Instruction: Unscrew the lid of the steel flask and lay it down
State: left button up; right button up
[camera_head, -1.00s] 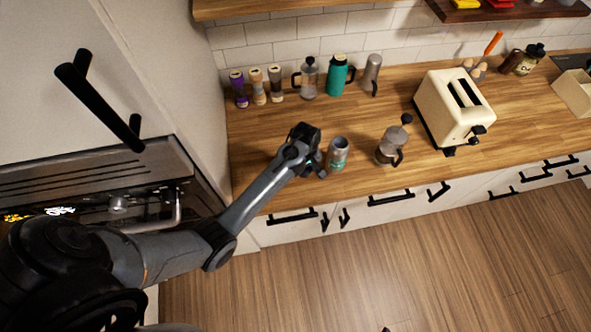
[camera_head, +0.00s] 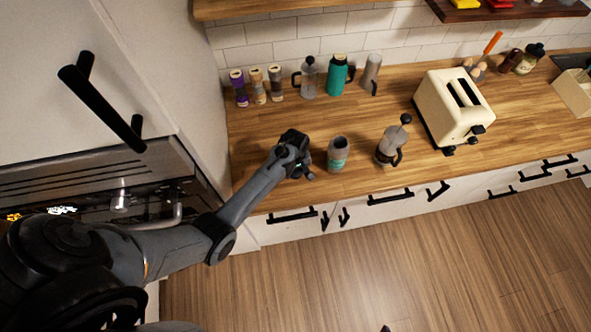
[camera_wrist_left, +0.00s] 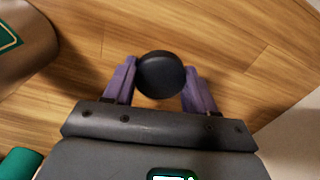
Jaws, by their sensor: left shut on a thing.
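The steel flask (camera_head: 337,155), grey with a teal band, stands upright on the wooden counter with its dark mouth open on top. Part of it also shows at the upper left of the left wrist view (camera_wrist_left: 22,45). My left gripper (camera_head: 306,174) is low over the counter, to the left of the flask and apart from it. In the left wrist view its purple fingers (camera_wrist_left: 160,84) are shut on the round black lid (camera_wrist_left: 160,74). The lid is hidden in the head view, and I cannot tell whether it touches the counter.
Bare counter (camera_head: 255,140) lies around my gripper.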

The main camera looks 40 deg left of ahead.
pick_arm(q)
jog(key=shift+f, duration=0.15)
jog(key=o, duration=1.2)
notch_tip(320, 180, up, 12)
jog(key=s+d+r+m+t, duration=0.1)
jog(key=s+d+r+m, duration=0.1)
jog(key=s, duration=0.5)
jog(key=s+d+r+m+t, duration=0.1)
jog(key=s+d+r+m, duration=0.1)
jog(key=s+d+m, duration=0.2)
jog(key=s+d+r+m+t, duration=0.1)
jog(key=s+d+m, duration=0.3)
jog(key=s+m, duration=0.4)
jog(key=shift+s+r+t, duration=0.1)
jog(key=shift+s+r, duration=0.15)
jog(key=shift+s, duration=0.45)
jog(key=shift+s+r+t, duration=0.1)
jog(key=shift+s+r, duration=0.2)
jog(key=shift+s, duration=0.45)
jog(key=shift+s+r+t, duration=0.1)
jog(key=shift+s+r, duration=0.15)
jog(key=shift+s, duration=0.45)
